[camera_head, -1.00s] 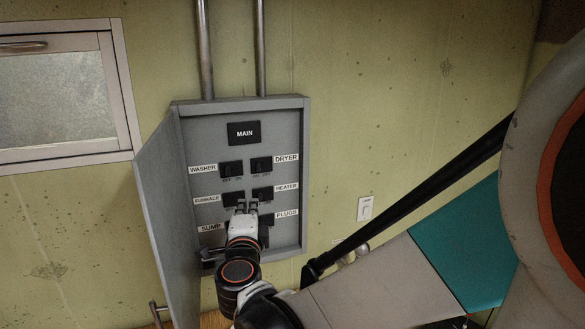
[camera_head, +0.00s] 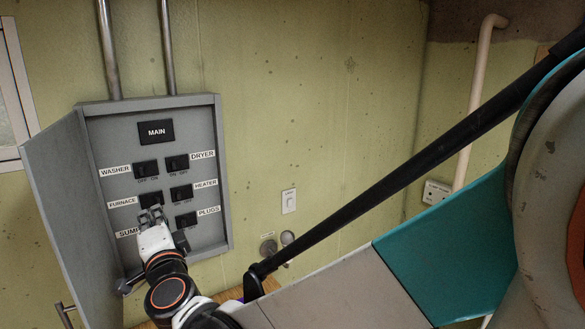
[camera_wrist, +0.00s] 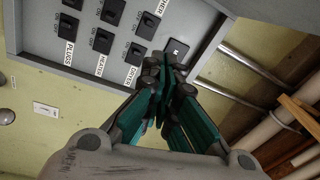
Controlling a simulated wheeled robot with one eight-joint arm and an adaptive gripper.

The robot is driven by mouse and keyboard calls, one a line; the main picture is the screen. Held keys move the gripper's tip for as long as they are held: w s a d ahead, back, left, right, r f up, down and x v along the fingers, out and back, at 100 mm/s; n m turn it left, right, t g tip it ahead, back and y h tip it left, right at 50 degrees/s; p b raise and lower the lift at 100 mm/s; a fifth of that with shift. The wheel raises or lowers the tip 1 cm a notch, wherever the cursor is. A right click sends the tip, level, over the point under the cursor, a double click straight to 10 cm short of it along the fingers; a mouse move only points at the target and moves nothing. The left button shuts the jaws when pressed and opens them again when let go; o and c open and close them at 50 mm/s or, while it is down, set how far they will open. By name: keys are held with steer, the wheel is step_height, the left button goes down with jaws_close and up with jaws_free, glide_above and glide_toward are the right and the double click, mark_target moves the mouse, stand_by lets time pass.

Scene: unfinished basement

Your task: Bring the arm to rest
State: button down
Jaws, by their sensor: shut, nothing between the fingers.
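My gripper (camera_head: 151,214) is in front of the lower left part of the open breaker panel (camera_head: 225,170), near the FURNACE and SUMP labels. Its fingers are shut with nothing between them. In the wrist view my gripper (camera_wrist: 168,72) shows its teal fingers together, with the panel (camera_wrist: 98,68) behind them. I cannot tell from these views whether the fingertips touch the panel. My arm (camera_head: 168,290) reaches up from the bottom of the head view. The SUMP switch is hidden behind my gripper.
The panel's grey door (camera_head: 66,215) stands open on the left. A light switch (camera_head: 289,201) and round fittings (camera_head: 269,247) are on the wall to the right. Two conduits (camera_head: 168,50) rise above the panel. A wooden surface (camera_head: 225,296) shows below it.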

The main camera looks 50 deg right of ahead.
steer(key=s+a+f+n+g+y+b, duration=0.2)
steer(key=s+a+f+n+y+b, duration=0.35)
steer(key=f, duration=0.45)
steer(key=s+a+f+n+g+y+b, duration=0.2)
steer(key=a+f+n+y+b, duration=0.2)
steer(key=a+f+n+b, duration=0.35)
steer(key=s+d+f+n+g+h+b, duration=0.2)
steer(key=s+f, duration=0.4)
steer(key=f, duration=0.4)
steer(key=s+d+f+n+g+h+b, duration=0.2)
steer(key=s+d+f+g+b, duration=0.3)
steer(key=f, duration=0.4)
steer(key=shift+s+d+f+n+b, duration=0.35)
steer(key=shift+s+d+n+b, duration=0.2)
steer(key=shift+s+n+b, duration=0.45)
